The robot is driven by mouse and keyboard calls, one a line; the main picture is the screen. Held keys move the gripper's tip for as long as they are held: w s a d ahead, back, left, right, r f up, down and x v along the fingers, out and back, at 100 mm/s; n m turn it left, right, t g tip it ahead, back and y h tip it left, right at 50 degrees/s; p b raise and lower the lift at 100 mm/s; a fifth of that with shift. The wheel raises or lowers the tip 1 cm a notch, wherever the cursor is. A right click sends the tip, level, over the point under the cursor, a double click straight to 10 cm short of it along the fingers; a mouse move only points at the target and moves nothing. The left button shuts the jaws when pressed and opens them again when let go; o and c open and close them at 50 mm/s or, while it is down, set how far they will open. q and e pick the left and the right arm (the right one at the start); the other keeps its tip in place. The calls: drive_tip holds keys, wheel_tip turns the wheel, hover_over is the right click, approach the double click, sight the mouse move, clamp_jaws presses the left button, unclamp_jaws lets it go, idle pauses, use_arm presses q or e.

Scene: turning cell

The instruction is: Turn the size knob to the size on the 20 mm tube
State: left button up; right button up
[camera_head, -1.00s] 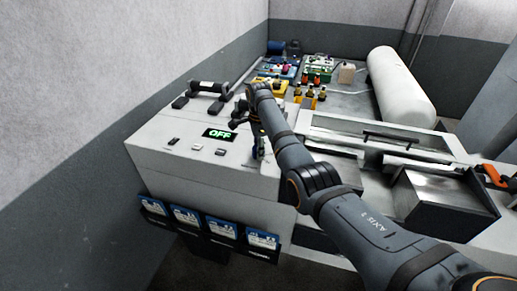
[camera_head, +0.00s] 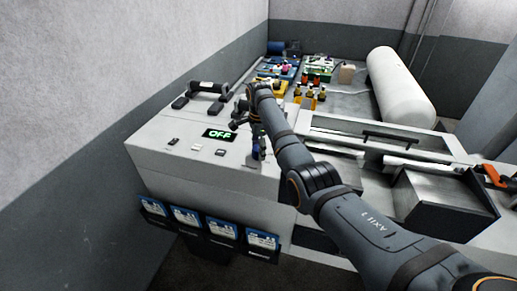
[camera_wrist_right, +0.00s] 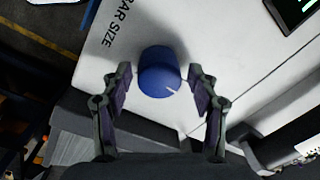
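The size knob (camera_wrist_right: 160,72) is blue with a white pointer line, on a white panel beside the printed words BAR SIZE. In the right wrist view the pointer line is toward the knob's lower right. My right gripper (camera_wrist_right: 160,84) is open, with one finger on each side of the knob and a visible gap on both sides. My left gripper is not in view.
A green OFF display (camera_head: 219,134) and small switches lie left of the gripper. Several blue-and-white cards (camera_head: 221,228) hang on the machine's front. Coloured bottles (camera_head: 308,98) stand behind, near a large white cylinder (camera_head: 400,88). A grey wall borders the left.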

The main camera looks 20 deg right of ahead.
drive_tip(key=shift+f, duration=0.1)
wheel_tip(320, 180, up, 12)
drive_tip(key=shift+s, duration=0.3)
idle(0.6)
